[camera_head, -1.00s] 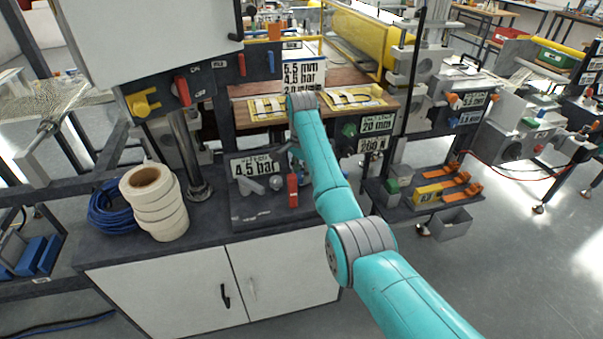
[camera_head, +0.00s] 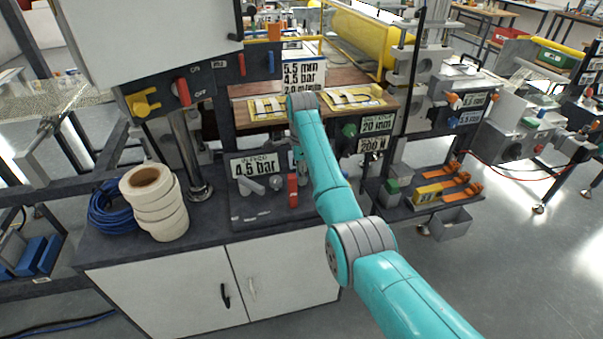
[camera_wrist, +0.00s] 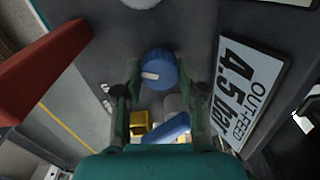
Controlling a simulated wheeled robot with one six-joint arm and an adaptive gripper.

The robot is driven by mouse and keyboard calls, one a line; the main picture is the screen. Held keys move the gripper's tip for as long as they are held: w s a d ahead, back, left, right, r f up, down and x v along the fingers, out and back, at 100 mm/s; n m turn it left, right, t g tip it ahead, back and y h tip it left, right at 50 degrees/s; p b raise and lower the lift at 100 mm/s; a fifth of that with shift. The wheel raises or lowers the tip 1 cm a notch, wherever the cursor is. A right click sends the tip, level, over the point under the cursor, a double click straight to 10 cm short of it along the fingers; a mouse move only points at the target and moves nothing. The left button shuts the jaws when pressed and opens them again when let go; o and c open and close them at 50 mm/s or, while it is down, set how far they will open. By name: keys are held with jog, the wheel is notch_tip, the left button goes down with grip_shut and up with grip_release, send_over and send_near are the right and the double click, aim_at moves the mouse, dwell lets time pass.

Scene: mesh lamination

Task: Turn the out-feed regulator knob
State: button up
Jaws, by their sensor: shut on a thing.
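The out-feed regulator knob (camera_wrist: 158,71) is round and blue with a pale mark on its face. It shows in the wrist view between the two fingers of my gripper (camera_wrist: 159,75), which is shut on it. The OUT-FEED sign (camera_wrist: 248,93), reading 4.5 bar, stands just right of the knob in the wrist view. In the head view my arm hides the knob and most of my gripper.
A red handle (camera_wrist: 40,62) rises close on the left in the wrist view. A blue part (camera_wrist: 168,129) and a yellow part (camera_wrist: 139,123) lie below the knob. In the head view, the IN-FEED sign (camera_head: 252,166) and white rolls (camera_head: 155,203) stand left of my arm.

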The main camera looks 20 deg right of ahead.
dwell(0.4)
jog(key=o, duration=1.1)
jog(key=shift+o, duration=0.2)
jog(key=shift+r, duration=3.75)
